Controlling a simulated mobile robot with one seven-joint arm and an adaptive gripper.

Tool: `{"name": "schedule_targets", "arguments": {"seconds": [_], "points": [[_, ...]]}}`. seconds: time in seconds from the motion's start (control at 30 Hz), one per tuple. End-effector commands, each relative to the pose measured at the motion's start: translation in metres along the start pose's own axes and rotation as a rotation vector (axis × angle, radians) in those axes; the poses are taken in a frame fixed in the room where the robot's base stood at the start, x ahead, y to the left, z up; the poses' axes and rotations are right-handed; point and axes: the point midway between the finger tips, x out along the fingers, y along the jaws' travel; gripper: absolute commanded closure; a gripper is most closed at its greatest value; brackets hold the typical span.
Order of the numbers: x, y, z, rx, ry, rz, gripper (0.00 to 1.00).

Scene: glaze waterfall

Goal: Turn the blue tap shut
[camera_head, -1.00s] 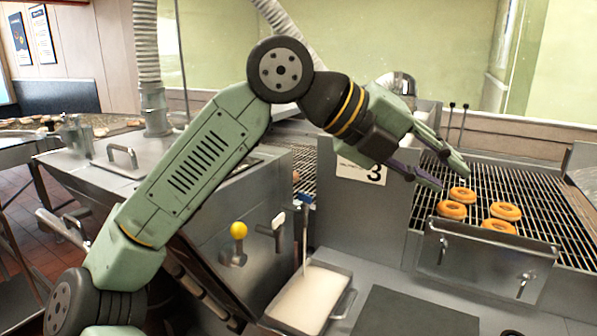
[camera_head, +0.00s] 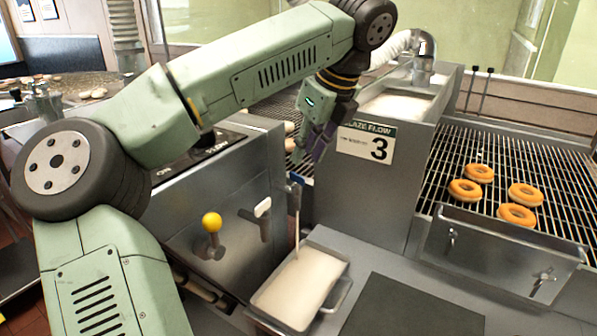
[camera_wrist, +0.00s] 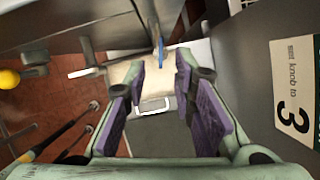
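The blue tap (camera_head: 295,187) sticks out from the metal cabinet's right side, and a thin pale stream runs from it into a tray of glaze (camera_head: 301,287). In the wrist view its blue handle (camera_wrist: 161,52) shows beyond the fingers, near the middle. My gripper (camera_head: 312,148) points down above the tap and apart from it. In the wrist view my gripper (camera_wrist: 161,75) has its two purple-padded fingers spread, with nothing held between them. The tap's body is small and partly dark in the head view.
A yellow-knobbed lever (camera_head: 211,223) and a pale-handled lever (camera_head: 262,208) are on the cabinet front, left of the tap. A wall with a sign marked 3 (camera_head: 367,143) stands close on the right. Doughnuts (camera_head: 465,190) lie on the rack (camera_head: 555,170) beyond.

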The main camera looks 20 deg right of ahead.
Motion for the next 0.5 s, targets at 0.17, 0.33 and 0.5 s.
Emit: {"name": "schedule_targets", "arguments": {"seconds": [0.17, 0.33, 0.5], "points": [[0.03, 0.0, 0.001, 0.003, 0.004, -0.001, 0.76], [0.051, 0.0, 0.001, 0.002, 0.003, -0.003, 0.76], [0.059, 0.0, 0.0, 0.003, 0.002, -0.003, 0.76]]}}
